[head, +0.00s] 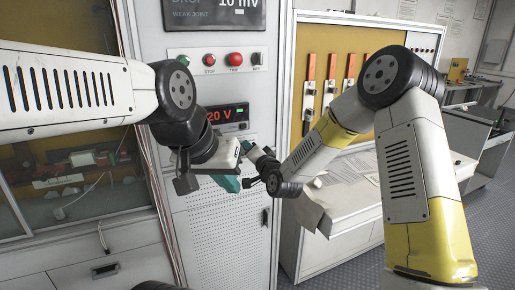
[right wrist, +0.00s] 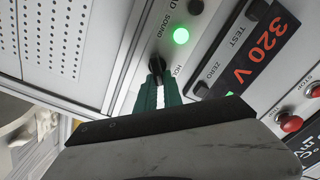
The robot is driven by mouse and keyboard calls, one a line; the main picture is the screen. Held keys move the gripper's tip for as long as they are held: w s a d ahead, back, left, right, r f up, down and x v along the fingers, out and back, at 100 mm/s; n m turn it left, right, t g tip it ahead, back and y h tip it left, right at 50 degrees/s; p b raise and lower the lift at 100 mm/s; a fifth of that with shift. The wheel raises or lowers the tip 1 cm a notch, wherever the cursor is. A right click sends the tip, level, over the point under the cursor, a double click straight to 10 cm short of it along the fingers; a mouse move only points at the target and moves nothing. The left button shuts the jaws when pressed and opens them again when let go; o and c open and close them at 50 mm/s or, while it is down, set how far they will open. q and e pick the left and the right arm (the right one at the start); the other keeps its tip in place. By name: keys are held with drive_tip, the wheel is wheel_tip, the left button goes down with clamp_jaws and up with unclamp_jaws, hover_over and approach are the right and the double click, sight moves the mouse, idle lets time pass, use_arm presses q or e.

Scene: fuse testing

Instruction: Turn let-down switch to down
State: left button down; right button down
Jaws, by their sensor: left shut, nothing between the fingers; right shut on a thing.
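A small black switch knob (right wrist: 156,62) sits on the white panel in the right wrist view, beside a partly hidden label starting "HO". My right gripper (right wrist: 158,82) is shut on this knob, its green fingers on either side of it. In the head view the right gripper (head: 246,149) is at the panel below the red display, and the knob is hidden there. My left gripper (head: 230,183) is shut and empty, just below the right one and in front of the cabinet. I cannot tell the knob's exact setting.
A red voltage display (right wrist: 252,50) reads 320 V. A green lamp (right wrist: 180,36) is lit near the knob. Red buttons (head: 236,59) stand higher on the panel. A perforated door (head: 225,240) is below. A desk with papers (head: 350,185) is to the right.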

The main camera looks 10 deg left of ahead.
drive_tip(key=shift+f+m, duration=0.15)
drive_tip(key=shift+m, duration=0.65)
drive_tip(key=shift+d, duration=0.1)
drive_tip(key=c, duration=1.5)
unclamp_jaws()
drive_tip(key=v, duration=0.7)
drive_tip(key=shift+s+d, duration=0.2)
drive_tip(key=shift+s, duration=0.1)
